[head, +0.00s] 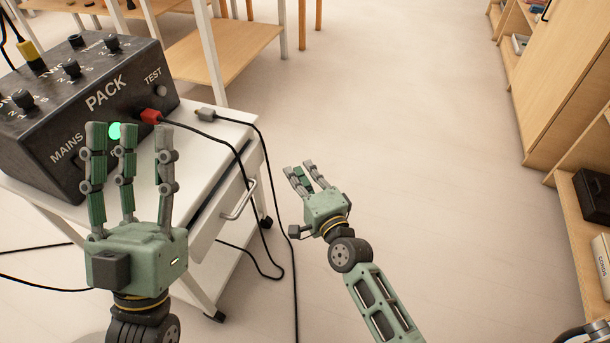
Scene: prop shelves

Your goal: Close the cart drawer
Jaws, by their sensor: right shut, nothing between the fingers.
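The white cart (235,135) stands at the left. Its drawer (217,223) is on the side facing right and has a metal bar handle (241,200). The drawer stands a little out, with a dark gap between its front and the cart top. My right gripper (303,172) is shut and empty, to the right of the handle and apart from it. My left gripper (130,130) is open and empty, with its fingers pointing up in front of the cart. It hides part of the cart's near side.
A black control box (95,100) marked PACK sits on the cart, with a red plug (151,116) and a grey plug (206,114). Black cables hang past the drawer to the floor. Wooden shelves (570,85) stand at the right. The middle floor is clear.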

